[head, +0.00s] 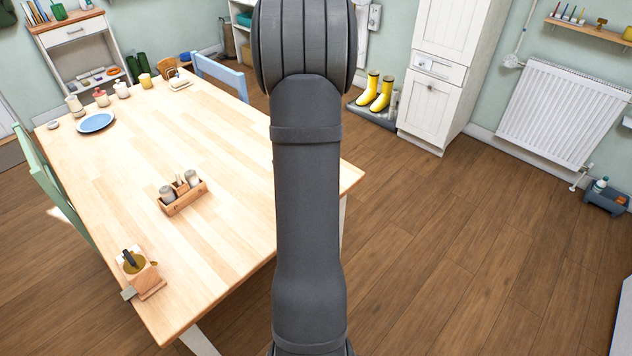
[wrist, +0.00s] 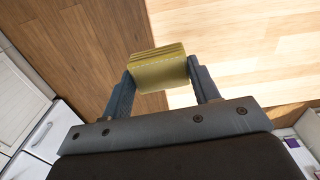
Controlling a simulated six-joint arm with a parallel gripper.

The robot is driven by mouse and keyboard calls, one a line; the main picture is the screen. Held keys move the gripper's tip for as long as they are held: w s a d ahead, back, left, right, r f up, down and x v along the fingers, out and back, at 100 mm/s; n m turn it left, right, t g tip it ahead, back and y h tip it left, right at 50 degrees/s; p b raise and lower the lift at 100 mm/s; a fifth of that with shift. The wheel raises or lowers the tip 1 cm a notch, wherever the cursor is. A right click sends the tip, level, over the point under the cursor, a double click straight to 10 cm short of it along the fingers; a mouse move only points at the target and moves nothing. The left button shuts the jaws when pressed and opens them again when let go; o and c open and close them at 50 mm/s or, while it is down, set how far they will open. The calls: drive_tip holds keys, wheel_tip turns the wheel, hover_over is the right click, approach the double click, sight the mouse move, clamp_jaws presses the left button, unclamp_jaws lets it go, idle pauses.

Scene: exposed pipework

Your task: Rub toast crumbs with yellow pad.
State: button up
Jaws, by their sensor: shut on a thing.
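The yellow pad (wrist: 160,71) is a ribbed, olive-yellow block with a stitched line. It is clamped between the two fingers of my gripper (wrist: 161,77) in the wrist view. In that view it is seen over the table's edge, with pale wood to its right and darker floor to its left. I cannot tell its height above the table. In the head view my arm hides the gripper and the pad. I cannot make out toast crumbs in either view. The light wooden table (head: 225,140) fills the left of the head view, and its top also shows in the wrist view (wrist: 240,60).
A wooden caddy with shakers (head: 183,197) stands mid-table. A wooden holder (head: 140,270) is at the near left corner. A blue plate (head: 96,122), jars and a yellow mug (head: 145,80) are at the far end. Green and blue chairs flank the table. Bare tabletop lies between.

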hover_over(247, 206)
wheel_tip(247, 206, down, 3)
drive_tip(key=shift+w+d+f, duration=0.15)
drive_tip(key=shift+w+f, duration=0.05)
drive_tip(key=shift+f, duration=1.7)
drive_tip(key=shift+w+d+f, duration=0.1)
drive_tip(key=shift+w+f, duration=0.05)
drive_tip(key=shift+f, duration=1.75)
drive_tip(key=shift+w+a+f, duration=0.1)
drive_tip(key=shift+w+a, duration=0.7)
drive_tip(key=shift+w, duration=0.05)
drive_tip(key=shift+c, duration=0.4)
drive_tip(key=shift+w+a+f, duration=0.15)
drive_tip(key=shift+w+a, duration=0.05)
drive_tip(key=shift+a, duration=0.05)
drive_tip(key=shift+w+a, duration=0.8)
drive_tip(key=shift+a, duration=0.05)
drive_tip(key=shift+w+a, duration=1.85)
drive_tip(key=shift+w, duration=0.05)
drive_tip(key=shift+s+d, duration=3.6)
drive_tip(key=shift+s, duration=0.3)
drive_tip(key=shift+s+a, duration=0.2)
drive_tip(key=shift+a, duration=0.05)
drive_tip(key=shift+w+a, duration=3.75)
drive_tip(key=shift+w, duration=0.1)
drive_tip(key=shift+s+d, duration=3.75)
drive_tip(key=shift+d, duration=0.05)
wheel_tip(247, 206, up, 8)
drive_tip(key=shift+r, duration=0.2)
